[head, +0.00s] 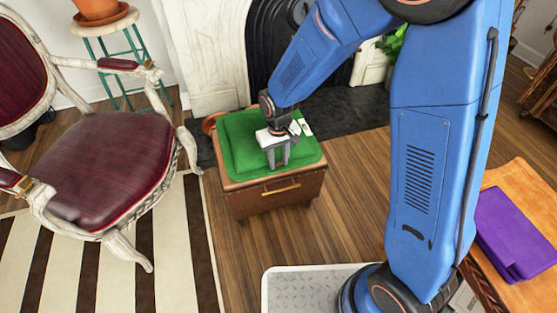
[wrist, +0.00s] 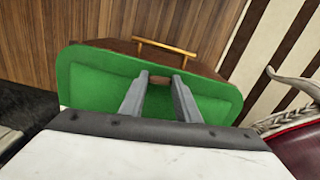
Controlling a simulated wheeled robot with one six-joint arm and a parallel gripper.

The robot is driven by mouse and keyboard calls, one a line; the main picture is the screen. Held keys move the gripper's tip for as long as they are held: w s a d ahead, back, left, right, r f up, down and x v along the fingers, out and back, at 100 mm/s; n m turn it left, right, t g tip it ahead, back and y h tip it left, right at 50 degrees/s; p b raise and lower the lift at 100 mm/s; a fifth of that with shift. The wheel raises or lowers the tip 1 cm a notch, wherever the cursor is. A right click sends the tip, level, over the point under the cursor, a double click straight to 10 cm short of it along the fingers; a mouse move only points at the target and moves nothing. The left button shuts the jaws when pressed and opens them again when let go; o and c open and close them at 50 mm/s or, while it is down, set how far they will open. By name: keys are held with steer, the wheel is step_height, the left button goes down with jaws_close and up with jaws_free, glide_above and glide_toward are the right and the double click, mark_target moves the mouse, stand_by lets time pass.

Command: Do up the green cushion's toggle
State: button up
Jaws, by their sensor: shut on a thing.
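The green cushion (head: 238,142) lies on top of a small wooden cabinet (head: 250,200) in the head view. It also fills the middle of the wrist view (wrist: 90,82). My gripper (head: 278,165) points down over the front part of the cushion. In the wrist view its two grey fingers (wrist: 160,82) are a little apart, with a small brown piece, the toggle (wrist: 160,80), between their tips. Its loop cannot be made out. In the head view the fingers hide the toggle.
A small white item (head: 305,127) lies at the cabinet top's right edge, and a round brown thing (head: 209,123) at its back left. A red armchair (head: 105,160) stands close on the left. Floor is clear right of the cabinet.

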mark_target(279, 163)
steer(key=o, duration=1)
steer(key=shift+o, duration=0.2)
step_height(279, 163, up, 18)
steer(key=shift+f, duration=0.25)
steer(key=shift+c, duration=0.5)
